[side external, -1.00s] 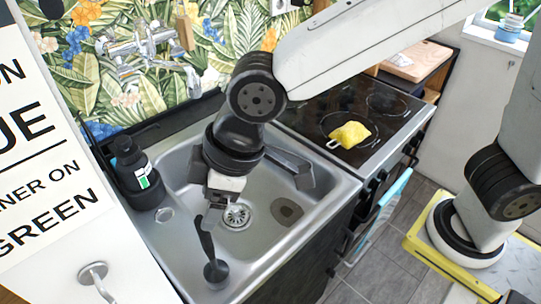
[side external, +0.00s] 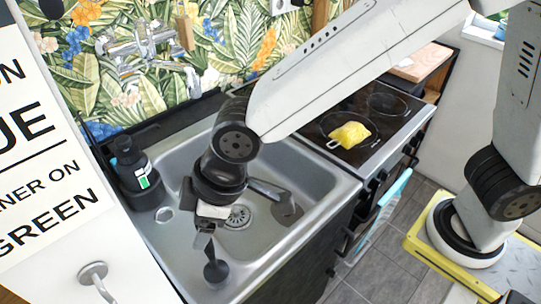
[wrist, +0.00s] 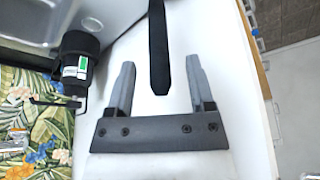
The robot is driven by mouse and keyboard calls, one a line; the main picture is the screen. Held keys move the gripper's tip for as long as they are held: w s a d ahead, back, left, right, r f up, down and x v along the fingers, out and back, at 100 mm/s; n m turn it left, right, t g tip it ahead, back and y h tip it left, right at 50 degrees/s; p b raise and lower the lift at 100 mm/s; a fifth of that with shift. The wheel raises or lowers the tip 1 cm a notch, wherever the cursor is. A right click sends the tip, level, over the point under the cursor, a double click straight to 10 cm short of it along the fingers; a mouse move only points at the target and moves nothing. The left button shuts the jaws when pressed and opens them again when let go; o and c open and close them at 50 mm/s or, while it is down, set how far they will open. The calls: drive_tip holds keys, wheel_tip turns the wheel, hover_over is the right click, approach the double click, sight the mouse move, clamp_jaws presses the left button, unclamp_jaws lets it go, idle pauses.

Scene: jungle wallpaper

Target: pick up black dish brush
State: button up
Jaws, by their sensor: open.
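The black dish brush (side external: 215,272) is at the front left of the sink area, its round head low and its handle rising toward my gripper. In the side external view the upper handle is partly hidden by my gripper (side external: 203,232). In the wrist view the dark handle (wrist: 158,40) enters from the top edge, and its end lies between my two fingers. My gripper is open in the wrist view (wrist: 160,68), with a visible gap on both sides of the handle.
The steel sink (side external: 280,238) surrounds the work. A black bottle (side external: 135,165) stands in a dark holder at its left, also in the wrist view (wrist: 78,65). A yellow cloth-like item (side external: 350,134) lies on the black stove (side external: 390,125). A tap (side external: 130,45) is on the wall.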

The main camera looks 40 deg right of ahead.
drive_tip(key=shift+x, duration=1)
clamp_jaws()
